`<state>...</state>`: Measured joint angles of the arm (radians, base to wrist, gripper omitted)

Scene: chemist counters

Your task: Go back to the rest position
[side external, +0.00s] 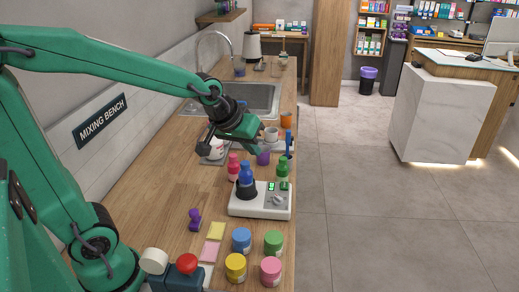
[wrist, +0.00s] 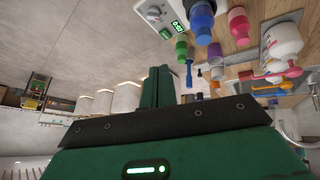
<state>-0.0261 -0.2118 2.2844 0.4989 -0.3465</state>
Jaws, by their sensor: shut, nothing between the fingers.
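My gripper (side external: 252,147) hangs over the wooden bench, above and behind the white device, in the side view. In the wrist view its two fingers (wrist: 158,86) lie together with nothing between them. A pink-red bottle (side external: 233,168) stands just behind the device. The gripper appears clear of these bottles, though the exact gap is hard to tell.
Blue (side external: 241,240), green (side external: 274,243), yellow (side external: 235,267) and pink (side external: 270,270) jars stand at the bench front.

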